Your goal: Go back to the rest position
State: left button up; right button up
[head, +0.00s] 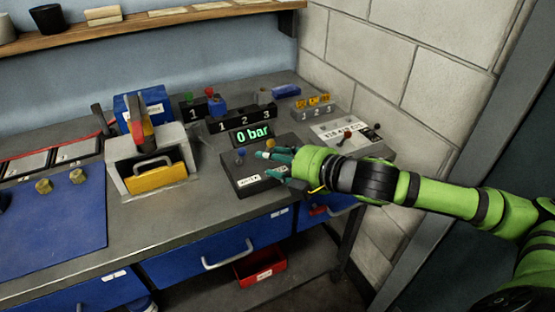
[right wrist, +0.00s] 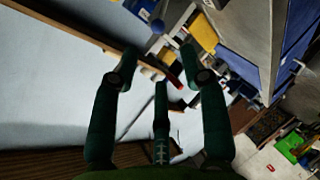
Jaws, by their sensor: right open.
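My right gripper (head: 276,165) reaches in from the right in the head view, on a green arm. Its dark teal fingers are spread over a dark control box with a "0 bar" display (head: 253,134), near a blue knob (head: 240,152) and a yellow knob (head: 271,143). In the right wrist view the fingers (right wrist: 160,85) are apart with nothing between them. Whether a fingertip touches the box cannot be told. My left gripper is in neither view.
The grey workbench (head: 170,222) carries a grey holder with a yellow front (head: 156,178), a blue box (head: 143,105), a blue mat (head: 60,215) and a white switch panel (head: 345,133). A block wall (head: 400,60) stands behind. A red bin (head: 260,268) sits below.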

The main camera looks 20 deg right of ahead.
jog(key=shift+s+d+r, duration=0.1)
jog(key=shift+s+r, duration=0.05)
jog(key=shift+s, duration=0.1)
dwell(0.3)
jog(key=s+a+f+m+g+h, duration=0.1)
jog(key=s+a+f+m+h, duration=0.1)
jog(key=s+f+m, duration=0.4)
jog(key=s+a+f+m+g+h, duration=0.1)
jog(key=f+m+g, duration=0.15)
jog(key=f, duration=0.65)
jog(key=s+d+f+m+g+h, duration=0.1)
jog(key=s+f+m+g, duration=0.2)
jog(key=s+f+m, duration=0.45)
jog(key=s+d+f+m+g+h, duration=0.1)
jog(key=s+f+m+g+h, duration=0.2)
jog(key=s, duration=0.7)
notch_tip(320, 180, down, 25)
jog(key=s+n+y, duration=0.1)
jog(key=s+n, duration=0.1)
jog(key=s, duration=0.1)
jog(key=s+d+f+g, duration=0.2)
jog(key=s+f, duration=1)
jog(key=s, duration=0.2)
jog(key=shift+s+d+f, duration=0.2)
jog(key=shift+d+f, duration=0.1)
